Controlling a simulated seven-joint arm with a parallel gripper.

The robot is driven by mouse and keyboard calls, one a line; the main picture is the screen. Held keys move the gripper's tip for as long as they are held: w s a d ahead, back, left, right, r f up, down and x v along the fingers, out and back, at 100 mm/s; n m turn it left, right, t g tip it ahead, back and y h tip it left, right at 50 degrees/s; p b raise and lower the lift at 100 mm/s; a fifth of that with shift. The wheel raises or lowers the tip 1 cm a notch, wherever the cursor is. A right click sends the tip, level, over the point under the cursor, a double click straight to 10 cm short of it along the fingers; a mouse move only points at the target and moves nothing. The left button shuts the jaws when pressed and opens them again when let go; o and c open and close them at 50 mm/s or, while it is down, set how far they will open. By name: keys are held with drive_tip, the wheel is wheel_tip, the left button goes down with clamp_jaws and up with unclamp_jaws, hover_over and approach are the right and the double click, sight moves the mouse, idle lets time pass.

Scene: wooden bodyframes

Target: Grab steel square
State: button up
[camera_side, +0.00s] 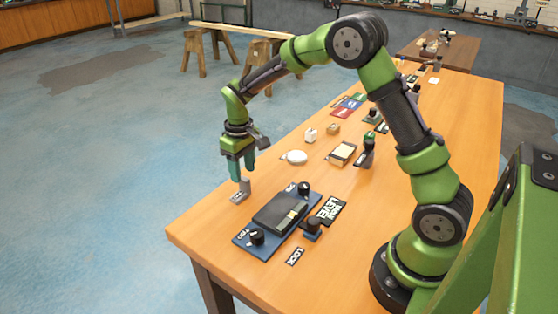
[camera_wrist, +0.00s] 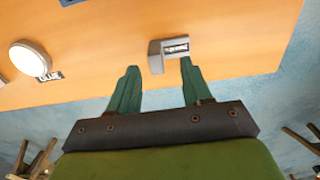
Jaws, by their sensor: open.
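The steel square (camera_side: 240,190) is a small grey angled piece with an upright part and a labelled flat part. It rests on the wooden table near its left edge. In the wrist view the steel square (camera_wrist: 156,62) shows just beyond my fingertips, its upright part between them and its labelled part towards the right finger. My gripper (camera_side: 241,172) points down above the steel square with its teal fingers. In the wrist view my gripper (camera_wrist: 160,69) is open and the fingers are apart, with nothing held. Whether a finger touches the square I cannot tell.
A blue base with black knobs (camera_side: 275,221) stands close to the right of the square. A white round object (camera_side: 295,157) lies further back, also at left in the wrist view (camera_wrist: 29,56). The table's edge (camera_side: 205,198) is close.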

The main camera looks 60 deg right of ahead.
sight(244, 178)
drive_tip(key=f, duration=0.4)
drive_tip(key=shift+w+d+f, duration=0.15)
drive_tip(key=shift+d+f, duration=0.05)
drive_tip(key=shift+d, duration=0.1)
drive_tip(key=shift+c, duration=0.3)
clamp_jaws()
